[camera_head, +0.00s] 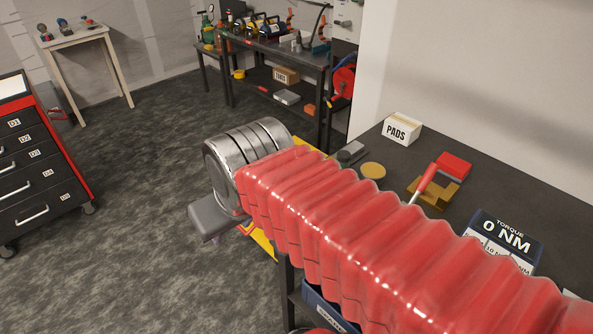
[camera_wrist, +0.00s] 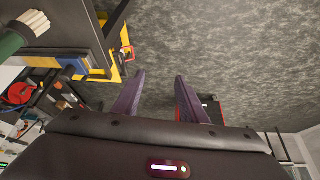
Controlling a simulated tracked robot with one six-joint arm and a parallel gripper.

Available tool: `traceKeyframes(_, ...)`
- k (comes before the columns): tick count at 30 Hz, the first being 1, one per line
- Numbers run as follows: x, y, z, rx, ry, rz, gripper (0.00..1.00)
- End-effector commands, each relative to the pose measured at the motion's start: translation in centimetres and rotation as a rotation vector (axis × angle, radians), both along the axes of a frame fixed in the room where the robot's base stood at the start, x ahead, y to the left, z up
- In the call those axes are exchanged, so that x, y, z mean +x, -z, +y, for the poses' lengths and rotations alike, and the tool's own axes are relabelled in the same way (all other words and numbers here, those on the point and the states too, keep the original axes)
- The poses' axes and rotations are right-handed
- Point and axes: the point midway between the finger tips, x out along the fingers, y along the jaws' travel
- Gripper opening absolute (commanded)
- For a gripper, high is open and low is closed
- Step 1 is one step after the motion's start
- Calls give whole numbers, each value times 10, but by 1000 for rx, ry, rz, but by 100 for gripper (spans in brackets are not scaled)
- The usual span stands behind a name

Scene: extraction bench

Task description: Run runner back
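My gripper (camera_wrist: 160,78) shows in the wrist view as two purple fingers standing apart, with only the grey floor between them. It is open and empty. In the head view my red ribbed arm and metal wrist reach over the left end of a dark bench (camera_head: 560,212), and the fingers are hidden there. A yellow frame (camera_wrist: 103,72) at the bench's edge lies left of the fingers in the wrist view, with a small red part (camera_wrist: 128,53) on it. Its yellow edge (camera_head: 262,243) also shows below my wrist in the head view. I cannot tell which part is the runner.
On the bench stand a PADS box (camera_head: 401,129), a yellow disc (camera_head: 373,170), a red-handled tool (camera_head: 424,180), a red block (camera_head: 454,164) and a torque display (camera_head: 503,238). A drawer cabinet (camera_head: 36,160) stands left. Open floor (camera_head: 140,210) lies between.

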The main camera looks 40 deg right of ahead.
Motion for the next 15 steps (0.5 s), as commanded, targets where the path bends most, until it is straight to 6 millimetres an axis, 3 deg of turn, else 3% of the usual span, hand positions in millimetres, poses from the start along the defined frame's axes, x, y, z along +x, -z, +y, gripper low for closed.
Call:
traceKeyframes(7,29,-25,-67,5,178,31,39)
traceKeyframes(15,46,-46,-153,17,364,61,39)
